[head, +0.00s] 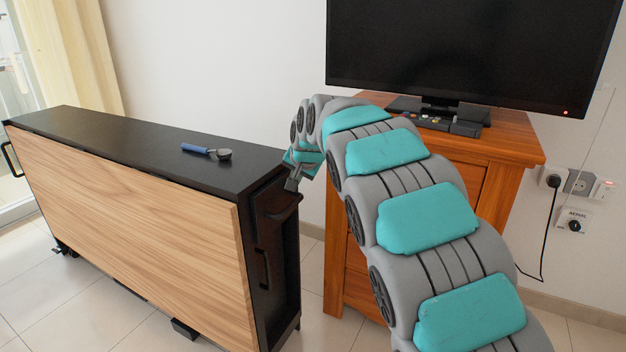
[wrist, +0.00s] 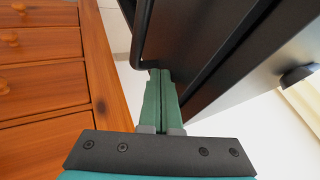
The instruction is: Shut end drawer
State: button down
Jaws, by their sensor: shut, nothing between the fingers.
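A long black cabinet (head: 150,146) with a wood-grain side panel stands at the left. Its narrow end, with the end drawer (head: 264,228), faces right in the head view. Dark handles show on this end; how far the drawer stands out is hard to tell. My gripper (head: 292,184) is at the upper part of this end, pointing down. In the wrist view my gripper's green fingers (wrist: 161,74) are together and empty. Their tips are close to the lower bend of a black bar handle (wrist: 139,40); I cannot tell whether they touch it.
A blue-handled tool (head: 206,151) lies on the cabinet top. A wooden chest (head: 496,150) with a television (head: 460,50) stands to the right, and its drawer fronts (wrist: 42,82) show at left in the wrist view. A narrow strip of tiled floor separates the two.

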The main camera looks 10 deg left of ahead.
jog(key=shift+w+a+r, duration=0.1)
jog(key=shift+w+a, duration=0.2)
jog(key=shift+a, duration=0.6)
jog(key=shift+d, duration=0.15)
